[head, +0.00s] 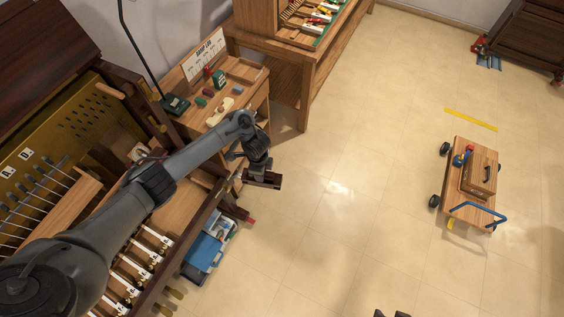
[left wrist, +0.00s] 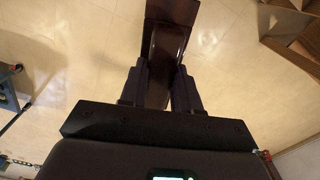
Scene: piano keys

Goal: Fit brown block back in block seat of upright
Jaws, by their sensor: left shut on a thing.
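My left gripper (head: 256,168) is shut on a dark brown block (head: 264,181) and holds it over the floor, just beyond the right edge of the opened upright piano. In the left wrist view the block (left wrist: 165,55) runs forward from between the two fingers of the left gripper (left wrist: 158,82), with a wider dark end at the top. The upright (head: 75,125) stands at the left, partly covered by my left arm. I cannot make out its block seat. Two dark tips of my right gripper (head: 391,314) show apart at the bottom edge.
A wooden bench (head: 250,92) with small parts and a card stands behind the upright. A wheeled wooden dolly (head: 462,205) stands at the right by a yellow strip (head: 471,120). The middle floor is clear.

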